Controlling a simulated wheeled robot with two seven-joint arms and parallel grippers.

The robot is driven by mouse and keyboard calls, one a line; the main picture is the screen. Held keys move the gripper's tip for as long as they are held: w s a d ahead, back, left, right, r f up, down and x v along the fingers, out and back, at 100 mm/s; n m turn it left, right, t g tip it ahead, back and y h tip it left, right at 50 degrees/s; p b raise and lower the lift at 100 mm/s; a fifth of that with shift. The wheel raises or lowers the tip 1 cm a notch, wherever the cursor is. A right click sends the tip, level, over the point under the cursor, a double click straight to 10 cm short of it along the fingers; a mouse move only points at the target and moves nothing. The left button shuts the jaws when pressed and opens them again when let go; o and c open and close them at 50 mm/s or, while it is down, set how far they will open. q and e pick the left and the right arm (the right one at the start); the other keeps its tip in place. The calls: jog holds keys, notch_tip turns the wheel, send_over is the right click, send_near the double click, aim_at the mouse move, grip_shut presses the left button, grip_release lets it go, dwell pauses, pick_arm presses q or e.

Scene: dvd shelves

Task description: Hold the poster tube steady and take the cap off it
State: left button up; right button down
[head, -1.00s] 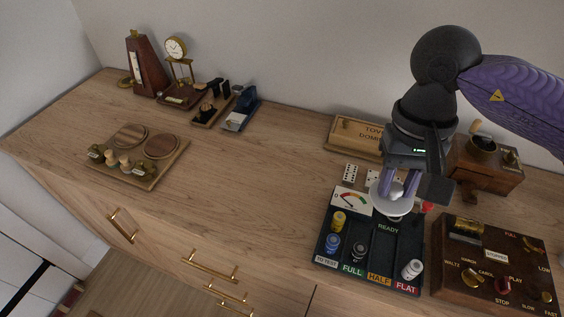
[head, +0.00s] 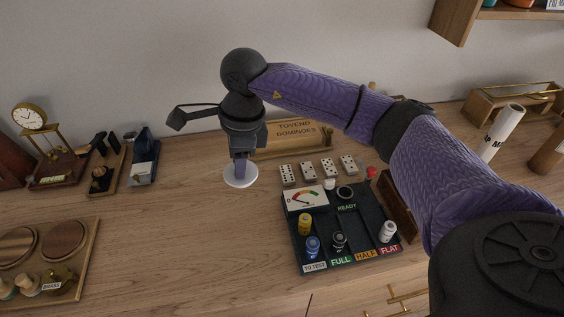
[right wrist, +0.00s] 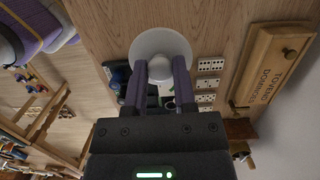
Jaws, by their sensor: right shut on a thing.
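A white round cap (head: 240,177) with a small knob on top hangs in my right gripper (head: 241,165). In the right wrist view the two purple fingers are shut on the knob of the cap (right wrist: 152,44). The cap is over bare tabletop, left of the black battery tray; its exact height is hard to tell. A white tube with dark lettering (head: 503,130), likely the poster tube, stands tilted at the far right in the head view, well away from my right gripper. Part of it is hidden behind my right arm. My left gripper is not in view.
The battery tray (head: 350,221) holds several small cells. Dominoes (head: 308,171) and a wooden domino box (head: 290,134) lie behind it. A wooden board with discs (head: 84,262) is at the left. The counter between board and tray is clear.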

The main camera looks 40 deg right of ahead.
aim_at(265, 199)
jog(key=d+f+m+b, duration=0.1)
jog(key=d+f+m, duration=0.1)
jog(key=f+m, duration=0.2)
jog(key=w+d+f+m+h+b, duration=0.1)
jog(key=d+f+m, duration=0.1)
jog(key=f+m, duration=0.3)
jog(key=d+f+m+b, duration=0.2)
jog(key=f+m, duration=0.2)
jog(key=f, duration=0.2)
jog(key=shift+w+f+m+t+h, duration=0.3)
jog(key=shift+w+t, duration=0.1)
jog(key=shift+r, duration=0.15)
jog(key=shift+c, duration=2.2)
grip_release()
